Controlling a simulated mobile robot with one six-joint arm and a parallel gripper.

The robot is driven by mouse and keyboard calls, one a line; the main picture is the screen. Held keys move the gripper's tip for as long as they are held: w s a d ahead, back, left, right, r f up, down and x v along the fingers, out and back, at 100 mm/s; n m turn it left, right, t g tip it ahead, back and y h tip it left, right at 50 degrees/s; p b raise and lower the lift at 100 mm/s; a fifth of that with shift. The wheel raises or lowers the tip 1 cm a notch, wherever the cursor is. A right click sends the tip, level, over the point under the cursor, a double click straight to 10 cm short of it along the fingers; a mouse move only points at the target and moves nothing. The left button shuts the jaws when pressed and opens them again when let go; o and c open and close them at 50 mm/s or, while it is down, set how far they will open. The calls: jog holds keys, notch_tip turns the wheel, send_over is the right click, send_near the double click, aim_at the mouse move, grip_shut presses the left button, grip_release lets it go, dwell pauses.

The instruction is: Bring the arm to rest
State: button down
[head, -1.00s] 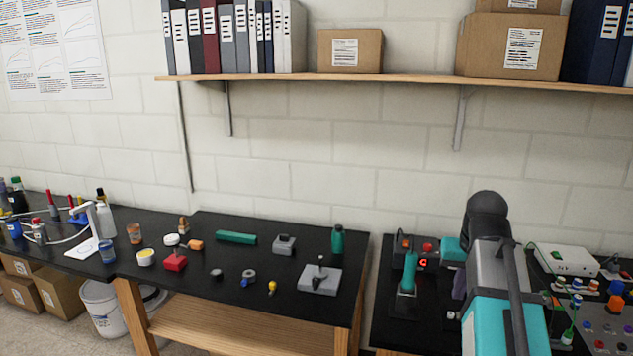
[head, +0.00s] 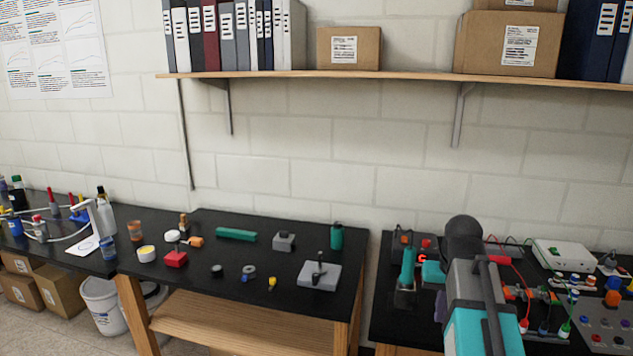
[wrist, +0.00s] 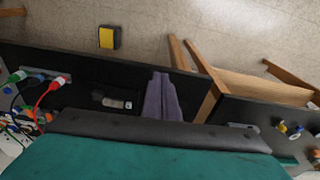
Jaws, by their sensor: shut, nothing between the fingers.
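My arm, grey and teal, stands at the lower right of the head view, above the right bench (head: 382,318). My gripper (wrist: 160,82) shows in the wrist view as two purple-grey fingers lying together, with nothing between them. They appear over the dark bench near its edge, apart from any object. In the head view only a sliver of purple-grey shows beside the arm; the fingertips cannot be made out there.
A teal-handled tool (head: 407,266) stands just left of my arm. A white box (head: 565,256) and wired parts are to the right. The left bench holds a grey block with a post (head: 319,274) and a green bottle (head: 336,237). A shelf (head: 400,78) runs above.

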jog(key=s+a+f+n+g+b, duration=0.1)
jog(key=s+a+f+g, duration=0.2)
jog(key=f, duration=0.8)
jog(key=s+a+f+g+b, duration=0.1)
jog(key=s+a+f, duration=0.3)
jog(key=f, duration=0.7)
jog(key=s+a+f+n+g+b, duration=0.1)
jog(key=s+a+f, duration=0.3)
jog(key=f, duration=0.7)
jog(key=s+a+f+g+b, duration=0.1)
jog(key=s+a+f+g, duration=0.1)
jog(key=s+f, duration=2)
jog(key=shift+a+f+n, duration=0.3)
jog(key=shift+a+f, duration=0.15)
jog(key=shift+f, duration=0.35)
jog(key=shift+s, duration=0.1)
